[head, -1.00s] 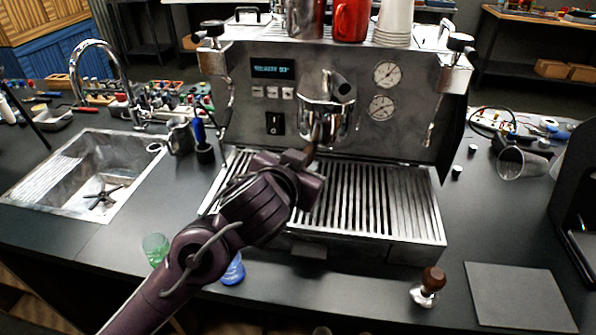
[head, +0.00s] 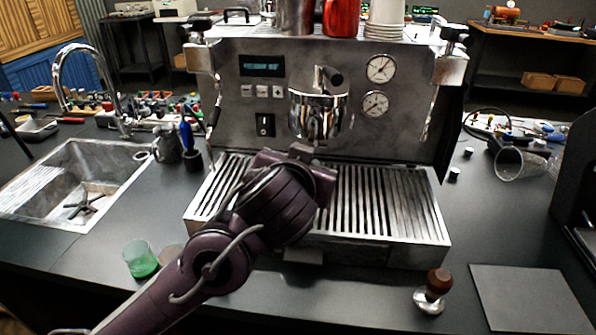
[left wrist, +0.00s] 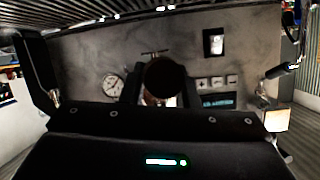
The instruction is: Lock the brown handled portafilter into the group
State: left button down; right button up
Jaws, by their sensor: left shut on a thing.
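The chrome group (head: 318,112) is on the front of the espresso machine, above the drip tray. My left gripper (head: 310,158) is just below and in front of the group, over the tray grate. In the left wrist view, which shows the machine upside down, my left gripper (left wrist: 158,92) is shut on the round, dark brown portafilter handle (left wrist: 165,76), seen end-on between its fingers. The portafilter's basket is hidden, so I cannot tell how it sits in the group. My right gripper is not in view.
The slatted drip tray (head: 395,205) lies under my gripper. A wooden-handled tamper (head: 434,291) stands at the front right beside a grey mat (head: 530,297). A green glass (head: 140,260) stands close to my left arm. A sink (head: 75,185) is at the left.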

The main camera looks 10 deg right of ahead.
pick_arm(q)
jog(key=shift+s+d+r, duration=0.1)
jog(key=shift+d, duration=0.1)
jog(key=shift+s+d+n+y+b, duration=0.1)
jog(key=shift+d+n+y+b, duration=0.25)
jog(key=shift+b, duration=0.75)
jog(key=shift+s+d+n+t+y+b, duration=0.15)
jog(key=shift+d+n+t+y+b, duration=0.15)
jog(key=shift+n+y+b, duration=0.3)
jog(key=c, duration=1.1)
grip_release()
jog(key=shift+o, duration=0.3)
